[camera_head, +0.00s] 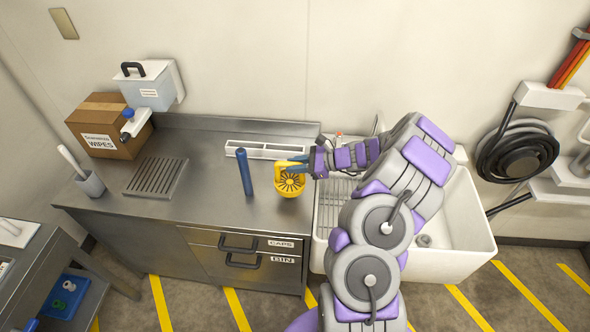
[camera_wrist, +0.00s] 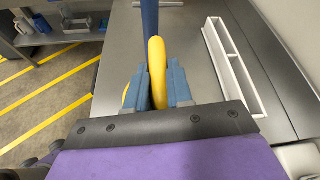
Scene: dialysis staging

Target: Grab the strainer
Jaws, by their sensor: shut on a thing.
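The strainer (camera_head: 290,184) is yellow, with a slotted round face and an upright loop handle, and sits on the steel counter near the sink. My gripper (camera_head: 298,163) reaches in from the right and is shut on the strainer's handle. In the wrist view the yellow handle (camera_wrist: 157,75) passes between the two blue fingers of my gripper (camera_wrist: 160,85). The strainer's lower part is mostly hidden in the wrist view.
A blue upright cylinder (camera_head: 244,172) stands just left of the strainer. A white divided tray (camera_head: 262,150) lies behind it. The white sink (camera_head: 470,225) is to the right. A drain grate (camera_head: 156,177) and a wipes box (camera_head: 105,130) are at left.

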